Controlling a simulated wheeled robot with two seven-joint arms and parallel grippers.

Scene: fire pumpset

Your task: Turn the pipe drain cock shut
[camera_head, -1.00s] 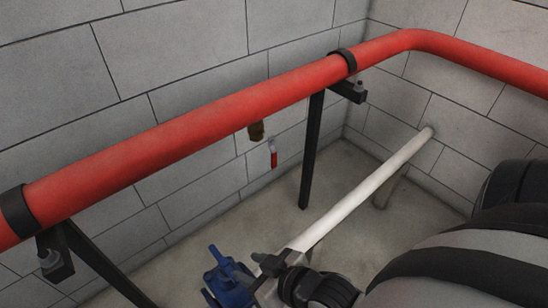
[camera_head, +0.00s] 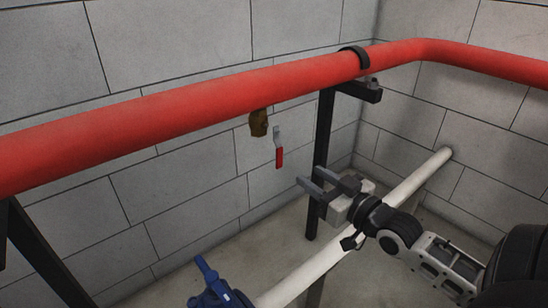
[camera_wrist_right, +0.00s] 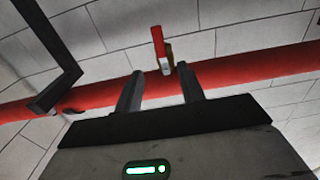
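The pipe drain cock has a brass body (camera_head: 258,123) under the red pipe (camera_head: 200,101). Its lever has a red grip (camera_head: 279,157) that hangs nearly straight down beside the body. My right gripper (camera_head: 308,184) is to the right of and lower than the lever, apart from it. Its two fingers are spread and empty. In the right wrist view, the red grip (camera_wrist_right: 157,42) shows beyond the open fingertips (camera_wrist_right: 158,78), roughly in line with the gap between them. My left gripper is not in view.
A black support post (camera_head: 322,130) stands just behind my right gripper. A white pipe (camera_head: 405,188) runs low across the floor to the wall. A blue fitting (camera_head: 215,290) is at the bottom. Grey block walls (camera_head: 180,40) lie behind.

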